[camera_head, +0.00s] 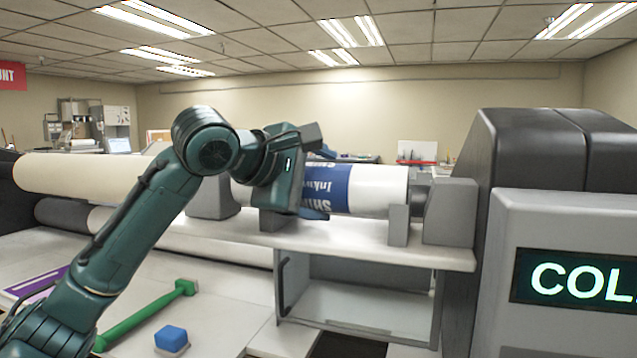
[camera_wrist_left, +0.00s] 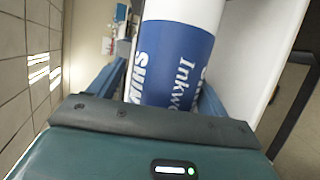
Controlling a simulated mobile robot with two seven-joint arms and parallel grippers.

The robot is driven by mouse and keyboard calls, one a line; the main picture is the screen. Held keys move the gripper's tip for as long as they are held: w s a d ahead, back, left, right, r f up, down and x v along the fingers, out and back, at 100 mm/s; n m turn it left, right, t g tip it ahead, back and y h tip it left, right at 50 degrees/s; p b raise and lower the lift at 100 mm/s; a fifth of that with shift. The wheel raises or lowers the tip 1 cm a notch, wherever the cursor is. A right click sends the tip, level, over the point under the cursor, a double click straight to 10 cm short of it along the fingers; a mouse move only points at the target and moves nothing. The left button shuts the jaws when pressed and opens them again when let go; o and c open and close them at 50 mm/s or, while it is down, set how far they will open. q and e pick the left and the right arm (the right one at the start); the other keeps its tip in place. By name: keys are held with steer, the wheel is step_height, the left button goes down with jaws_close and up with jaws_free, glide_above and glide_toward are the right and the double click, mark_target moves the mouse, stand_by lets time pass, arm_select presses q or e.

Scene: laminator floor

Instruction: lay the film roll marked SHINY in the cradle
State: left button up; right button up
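The film roll (camera_head: 372,190) is white with a blue band whose partly hidden white lettering begins "SHI". It lies level along the machine front; the lettering is upside down in the head view. The roll also shows in the left wrist view (camera_wrist_left: 178,62). Grey cradle brackets (camera_head: 398,226) stand at its near side; I cannot tell whether it rests fully in them. My left gripper (camera_head: 316,212) is over the roll's left part, hiding it. Its blue fingers flank the roll in the wrist view (camera_wrist_left: 160,92); firm contact is unclear. My right gripper is out of view.
A wide cream roll (camera_head: 85,172) lies at left. The dark machine housing with a "COL" display (camera_head: 575,278) stands close at right. A green-handled tool (camera_head: 150,313) and a blue block (camera_head: 171,338) lie on the lower table. An open grey bay (camera_head: 360,305) is below the ledge.

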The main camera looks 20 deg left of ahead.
arm_select(q)
steer(key=shift+o, duration=1.2)
steer(key=shift+f, duration=0.1)
steer(key=shift+s, duration=0.1)
steer(key=b+v, duration=0.1)
steer(key=v, duration=1.2)
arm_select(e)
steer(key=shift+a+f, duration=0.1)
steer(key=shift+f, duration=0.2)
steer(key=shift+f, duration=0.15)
